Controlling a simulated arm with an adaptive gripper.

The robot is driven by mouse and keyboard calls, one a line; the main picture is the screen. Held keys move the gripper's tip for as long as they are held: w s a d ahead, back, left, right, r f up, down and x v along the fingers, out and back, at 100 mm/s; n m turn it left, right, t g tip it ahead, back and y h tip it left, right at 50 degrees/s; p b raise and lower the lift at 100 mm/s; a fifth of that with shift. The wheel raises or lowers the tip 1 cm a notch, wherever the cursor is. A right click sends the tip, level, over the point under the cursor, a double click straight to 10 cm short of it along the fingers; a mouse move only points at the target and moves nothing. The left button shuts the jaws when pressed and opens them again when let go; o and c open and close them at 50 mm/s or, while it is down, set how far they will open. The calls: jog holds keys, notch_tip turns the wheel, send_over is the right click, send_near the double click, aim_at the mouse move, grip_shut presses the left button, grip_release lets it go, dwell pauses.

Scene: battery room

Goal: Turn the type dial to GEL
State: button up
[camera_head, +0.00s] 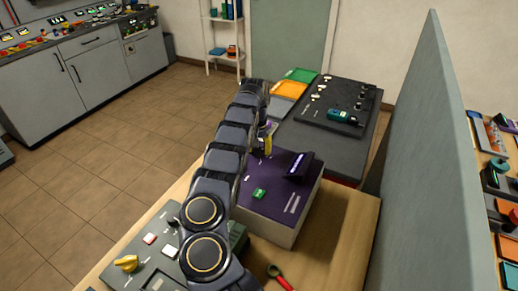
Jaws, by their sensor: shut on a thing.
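A charger-like box with a purple top (255,190) stands on the wooden table. It has a tilted dark display (299,165) with small lit characters and a green button (259,193). My arm reaches over its left side and bends down at the far end. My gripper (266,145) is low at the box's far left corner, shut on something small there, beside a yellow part. The type dial cannot be made out clearly; my arm and gripper cover that area. Neither the dial's pointer nor a GEL mark is readable.
A grey panel with a yellow knob (126,263) lies at front left. A red-handled tool (280,277) lies near the table's front. Behind the box, a dark bench (300,132) holds green and orange trays and a teal device. A tall grey partition (432,170) stands at right.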

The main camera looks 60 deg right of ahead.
jog(key=shift+f+m, duration=0.15)
jog(key=shift+m, duration=2.15)
jog(key=shift+a, duration=0.1)
jog(key=o, duration=1.1)
jog(key=shift+o, duration=0.2)
notch_tip(320, 180, up, 12)
jog(key=shift+w, duration=0.1)
